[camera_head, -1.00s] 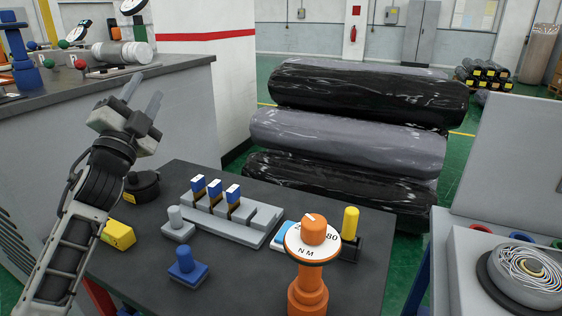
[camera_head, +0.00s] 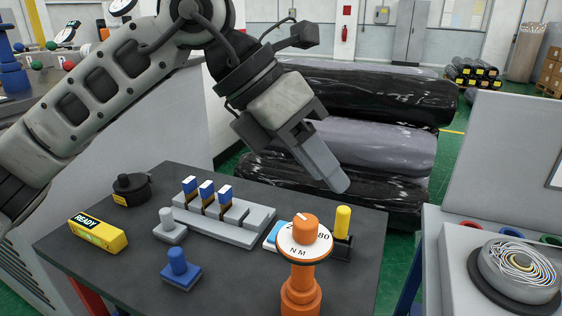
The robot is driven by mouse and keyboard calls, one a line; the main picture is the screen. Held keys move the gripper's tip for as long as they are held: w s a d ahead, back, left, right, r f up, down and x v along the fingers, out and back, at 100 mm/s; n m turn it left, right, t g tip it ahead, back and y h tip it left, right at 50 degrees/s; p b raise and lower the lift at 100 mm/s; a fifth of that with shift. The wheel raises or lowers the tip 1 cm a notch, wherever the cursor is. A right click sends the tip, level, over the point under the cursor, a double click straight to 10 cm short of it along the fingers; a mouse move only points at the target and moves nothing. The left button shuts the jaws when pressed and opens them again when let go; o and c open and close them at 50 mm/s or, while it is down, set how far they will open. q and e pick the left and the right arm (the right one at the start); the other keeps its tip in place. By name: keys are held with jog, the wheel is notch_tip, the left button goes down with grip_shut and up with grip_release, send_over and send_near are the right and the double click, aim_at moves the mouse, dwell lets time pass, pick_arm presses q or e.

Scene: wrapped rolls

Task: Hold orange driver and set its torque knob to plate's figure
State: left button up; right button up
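The orange driver (camera_head: 300,292) stands upright at the front right of the dark table. Its orange torque knob (camera_head: 306,229) sits above a white dial (camera_head: 291,246) marked N M; an 80 shows at its right, and other figures are partly hidden. A white mark on the knob top points toward the far side. My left gripper (camera_head: 332,182) hangs above and behind the driver, apart from it, fingers slanting down right. Its fingers overlap in this view, so their gap is unclear; nothing shows held. A blue and white piece (camera_head: 274,234) is partly hidden behind the dial; no plate's figure is readable.
A grey rack (camera_head: 250,226) with several blue-and-white-topped pieces stands left of the driver. A yellow-capped piece (camera_head: 342,224) stands close behind it. A blue knob (camera_head: 178,263), grey knob (camera_head: 168,221), yellow READY box (camera_head: 98,233) and black round object (camera_head: 131,189) stand leftward. Wrapped rolls (camera_head: 365,145) lie behind.

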aim_at(295, 280)
jog(key=x, duration=1.6)
pick_arm(q)
jog(key=a+y, duration=0.1)
jog(key=w+a+t+y, duration=0.1)
jog(key=a, duration=0.1)
jog(key=a+f+y, duration=0.1)
jog(key=y, duration=0.1)
jog(key=shift+w+a+n+t, duration=0.15)
jog(key=shift+w+n+t, duration=0.15)
jog(key=shift+n+t, duration=0.1)
pick_arm(e)
grip_shut()
